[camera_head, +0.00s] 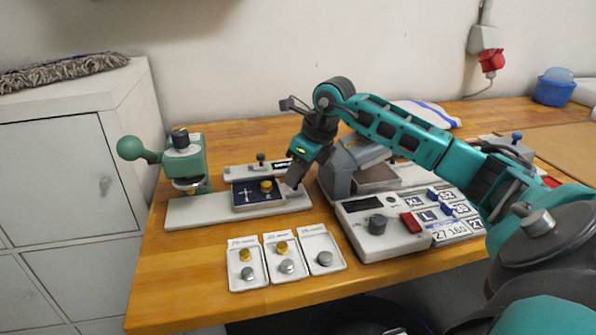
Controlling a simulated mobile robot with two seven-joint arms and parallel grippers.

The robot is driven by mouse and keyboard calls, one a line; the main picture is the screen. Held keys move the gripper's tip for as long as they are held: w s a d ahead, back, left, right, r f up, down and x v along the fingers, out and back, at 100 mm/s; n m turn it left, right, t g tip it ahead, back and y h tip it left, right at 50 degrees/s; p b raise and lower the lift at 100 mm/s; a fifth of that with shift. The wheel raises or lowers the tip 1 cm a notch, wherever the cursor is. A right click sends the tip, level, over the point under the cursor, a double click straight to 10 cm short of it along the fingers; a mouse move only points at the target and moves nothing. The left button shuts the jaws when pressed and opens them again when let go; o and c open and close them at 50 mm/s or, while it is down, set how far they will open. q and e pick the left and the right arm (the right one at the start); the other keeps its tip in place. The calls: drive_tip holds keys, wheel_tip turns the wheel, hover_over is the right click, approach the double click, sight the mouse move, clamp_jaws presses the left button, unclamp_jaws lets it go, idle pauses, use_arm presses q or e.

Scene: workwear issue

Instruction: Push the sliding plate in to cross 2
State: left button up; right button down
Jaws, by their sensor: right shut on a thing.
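The sliding plate (240,206) is dark blue with pale cross marks and sits on the light grey base (200,212) of the green press. A gold round piece (266,186) lies on its right part. The plate is to the right of the press head (183,165), apart from it. My right gripper (292,187) reaches down at the plate's right end and is shut on it; the fingertips hide the exact grip. I cannot read cross numbers. My left gripper is not in view.
Three white trays (327,263) with gold and silver round pieces stand in front of the base. A grey device (379,244) with a red button and size tags is at right. The press's green ball handle (130,148) sticks out left. Bare wood lies at front left.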

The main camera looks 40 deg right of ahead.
sight(236, 195)
drive_tip(key=shift+a, duration=0.1)
drive_tip(key=w+a, duration=0.1)
drive_tip(key=a+p, duration=0.1)
drive_tip(key=a, duration=0.1)
drive_tip(key=w+a+p, duration=0.1)
drive_tip(key=a, duration=0.1)
drive_tip(key=shift+w+r, duration=0.3)
drive_tip(key=shift+w, duration=0.05)
drive_tip(key=w+a, duration=0.1)
drive_tip(key=a, duration=0.1)
drive_tip(key=w+a, duration=0.1)
drive_tip(key=a, duration=0.1)
drive_tip(key=w+a+p, duration=0.1)
drive_tip(key=a, duration=0.1)
drive_tip(key=shift+w+a+f, duration=0.25)
drive_tip(key=shift+w+a, duration=0.05)
drive_tip(key=shift+w, duration=0.05)
drive_tip(key=c, duration=1)
unclamp_jaws()
drive_tip(key=shift+w+a, duration=0.1)
drive_tip(key=shift+o, duration=0.7)
drive_tip(key=shift+r, duration=0.1)
drive_tip(key=v, duration=1.2)
drive_tip(key=shift+s+r, duration=0.25)
drive_tip(key=shift+r, duration=0.1)
